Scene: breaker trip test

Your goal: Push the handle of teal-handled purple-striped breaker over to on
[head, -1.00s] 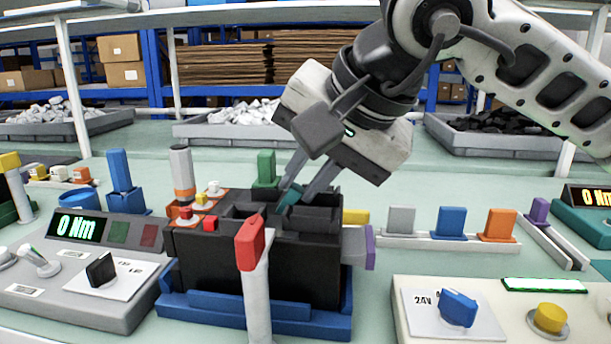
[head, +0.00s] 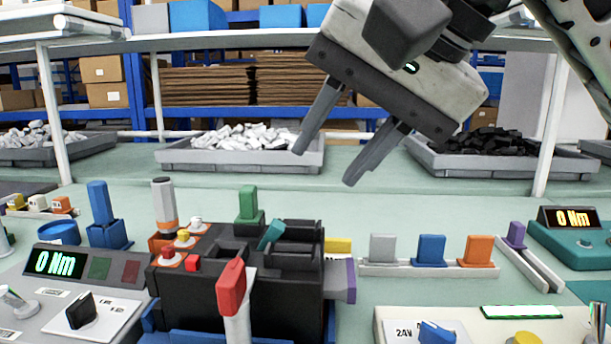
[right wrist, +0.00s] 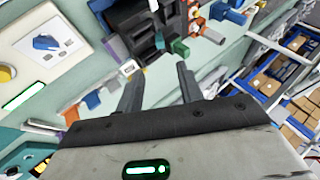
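The black breaker (head: 245,295) stands on a blue base in the lower middle of the head view. A purple piece (head: 340,281) shows on its right side. Its teal handle (head: 270,235) sticks up from the top and leans to the right. My right gripper (head: 324,166) is open and empty, above and to the right of the handle, clear of it. In the right wrist view the open fingers (right wrist: 156,66) show with nothing between them, and part of the black breaker (right wrist: 130,25) lies beyond them. My left gripper is not in view.
A red-topped white lever (head: 232,290) stands in front of the breaker. A green block (head: 249,203) stands behind it. Grey, blue and orange blocks (head: 431,250) stand on a rail to the right. A panel reading 0 Nm (head: 55,263) is at left. Bins stand at the back.

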